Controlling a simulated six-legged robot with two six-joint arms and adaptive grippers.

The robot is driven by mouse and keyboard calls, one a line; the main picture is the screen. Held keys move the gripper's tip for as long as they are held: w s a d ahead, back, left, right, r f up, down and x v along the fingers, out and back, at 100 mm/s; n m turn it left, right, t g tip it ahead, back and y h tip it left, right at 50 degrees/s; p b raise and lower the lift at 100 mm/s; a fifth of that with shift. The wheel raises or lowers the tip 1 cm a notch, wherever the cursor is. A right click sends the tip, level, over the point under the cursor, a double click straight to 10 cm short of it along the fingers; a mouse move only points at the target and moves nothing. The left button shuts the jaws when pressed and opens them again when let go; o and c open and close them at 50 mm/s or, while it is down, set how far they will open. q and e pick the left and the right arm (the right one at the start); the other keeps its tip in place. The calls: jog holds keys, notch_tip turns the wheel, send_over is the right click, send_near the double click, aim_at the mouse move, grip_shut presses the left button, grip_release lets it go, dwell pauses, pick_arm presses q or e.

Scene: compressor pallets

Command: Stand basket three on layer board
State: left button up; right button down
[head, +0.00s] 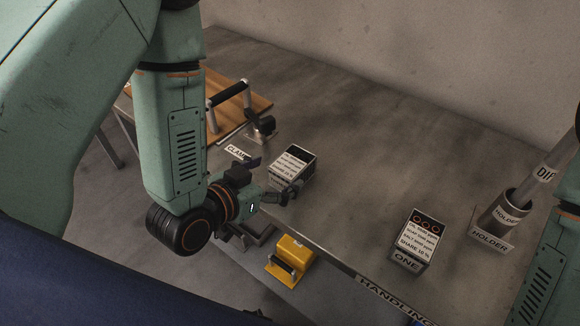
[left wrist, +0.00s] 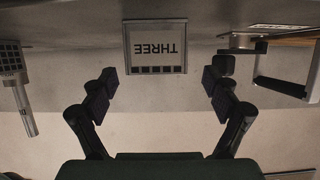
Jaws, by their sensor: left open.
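Basket three (head: 296,165) is a small box with a dark top and a white printed label, standing on the grey table near its front edge. In the left wrist view, basket three (left wrist: 156,47) shows its THREE label upside down, between and beyond the fingertips. My left gripper (head: 272,177) is open beside the basket, at the table edge. In the left wrist view, the open fingers (left wrist: 160,84) have nothing between them, and the basket looks apart from them. A wooden board (head: 248,101) with a black handle lies at the back left; I take it as the layer board. My right gripper is out of view.
A basket labelled ONE (head: 412,240) stands to the right on the table (head: 350,130). A holder (head: 502,214) with a rod is farther right. A clamp (head: 262,127) sits near the board. A yellow block (head: 291,258) is below the front edge. The table's middle is clear.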

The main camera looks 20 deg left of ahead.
aim_at(292, 165)
pick_arm(q)
jog(key=shift+w+d+f, duration=0.25)
jog(key=shift+w+d, duration=0.15)
jog(key=shift+w, duration=0.2)
jog(key=x, duration=0.4)
jog(key=shift+w+d+b, duration=0.1)
jog(key=shift+w+b, duration=0.05)
jog(key=shift+b, duration=0.15)
jog(key=shift+c, duration=0.6)
jog(key=c, duration=1.7)
notch_tip(292, 165, up, 9)
jog(key=shift+r+p, duration=0.15)
jog(key=shift+p, duration=1.1)
jog(key=shift+r, duration=0.35)
